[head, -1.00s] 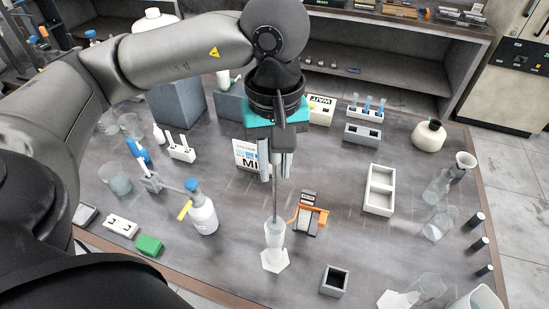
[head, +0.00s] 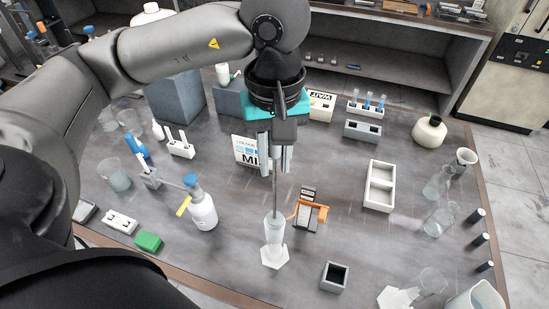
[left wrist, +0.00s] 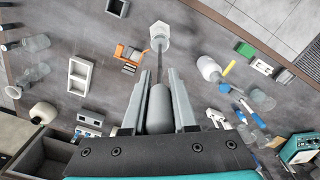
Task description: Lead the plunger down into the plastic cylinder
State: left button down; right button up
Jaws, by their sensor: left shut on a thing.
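The clear plastic cylinder (head: 274,232) stands upright on its white hexagonal foot (head: 274,257) near the front middle of the table. My left gripper (head: 276,168) is above it, shut on the grey handle of the plunger. The plunger's thin rod (head: 275,196) points down and meets the cylinder's mouth in the head view. In the left wrist view the grey handle (left wrist: 159,110) sits between my left gripper's fingers (left wrist: 160,98), and the rod (left wrist: 159,65) runs toward the cylinder (left wrist: 159,34). How deep the rod's end sits is unclear. My right gripper is not in view.
An orange-and-grey device (head: 308,211) stands close right of the cylinder. A wash bottle (head: 202,211) is to its left and a small dark open box (head: 334,277) is front right. A white two-part tray (head: 379,186) lies farther right. Glassware lines the right side.

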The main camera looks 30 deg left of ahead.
pick_arm(q)
jog(key=shift+f+b, duration=0.25)
jog(key=shift+b, duration=0.8)
dwell(2.0)
jog(key=shift+f+b, duration=1.1)
jog(key=shift+b, duration=0.25)
dwell(0.8)
jog(key=shift+f+b, duration=3.65)
jog(key=shift+b, duration=0.45)
